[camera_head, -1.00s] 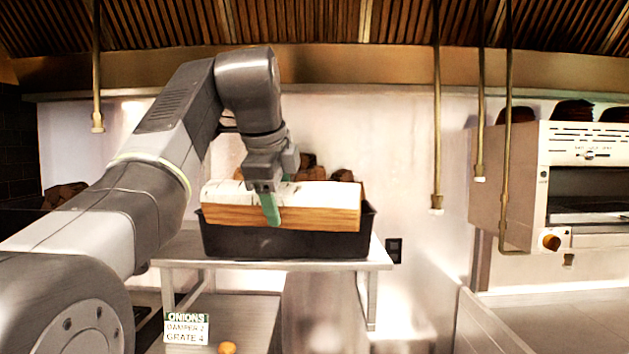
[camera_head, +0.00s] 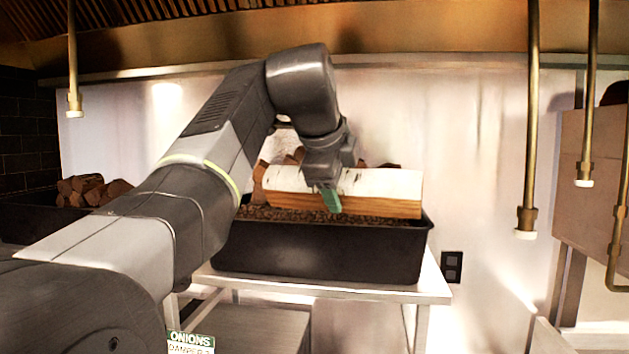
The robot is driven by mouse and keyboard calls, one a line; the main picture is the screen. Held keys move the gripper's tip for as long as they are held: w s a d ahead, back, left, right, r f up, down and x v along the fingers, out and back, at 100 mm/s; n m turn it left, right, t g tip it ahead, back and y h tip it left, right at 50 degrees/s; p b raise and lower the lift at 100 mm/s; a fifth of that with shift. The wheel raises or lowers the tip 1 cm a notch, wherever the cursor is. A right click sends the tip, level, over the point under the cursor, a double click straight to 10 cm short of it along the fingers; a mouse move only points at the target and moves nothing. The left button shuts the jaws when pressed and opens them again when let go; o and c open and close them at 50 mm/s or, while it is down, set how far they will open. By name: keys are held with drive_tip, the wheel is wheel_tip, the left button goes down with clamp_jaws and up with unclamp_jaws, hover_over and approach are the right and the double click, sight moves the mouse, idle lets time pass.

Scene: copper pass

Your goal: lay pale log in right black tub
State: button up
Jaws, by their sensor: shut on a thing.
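The pale log (camera_head: 385,184) has a white bark top and an orange-brown split side. It lies level, crosswise, in my gripper (camera_head: 330,195), which is shut on it left of its middle; one green fingertip shows on its near face. The log is over the right black tub (camera_head: 320,252), which stands on a pale metal table and has dark brown loose bits inside. Whether the log touches the tub's contents or hangs just above them I cannot tell. My arm hides the tub's left end.
A second black tub (camera_head: 30,224) with brown chunks (camera_head: 92,188) stands at the left. More brown chunks show behind the pale log. Brass pipes (camera_head: 530,120) hang at the right. A sign reading ONIONS (camera_head: 190,342) is low in front.

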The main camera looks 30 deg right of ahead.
drive_tip(key=shift+w+d, duration=0.15)
drive_tip(key=shift+w, duration=0.55)
drive_tip(key=w+d+f+p, duration=0.1)
drive_tip(key=w+d, duration=0.1)
drive_tip(key=w, duration=0.3)
drive_tip(key=w+d+f+p, duration=0.1)
drive_tip(key=w+d+f, duration=0.1)
drive_tip(key=w, duration=0.4)
drive_tip(key=w+d+f+p, duration=0.1)
drive_tip(key=w+d+p, duration=0.1)
drive_tip(key=w, duration=0.4)
drive_tip(key=shift+d+f, duration=0.2)
drive_tip(key=shift+d, duration=0.45)
drive_tip(key=shift+w+d+f, duration=0.2)
drive_tip(key=shift+w+f, duration=0.1)
drive_tip(key=shift+w, duration=0.15)
drive_tip(key=shift+w+d+f, duration=0.15)
drive_tip(key=shift+w+f, duration=0.1)
drive_tip(key=shift+w, duration=0.15)
drive_tip(key=o, duration=1.5)
drive_tip(key=shift+o, duration=0.2)
drive_tip(key=shift+f, duration=0.1)
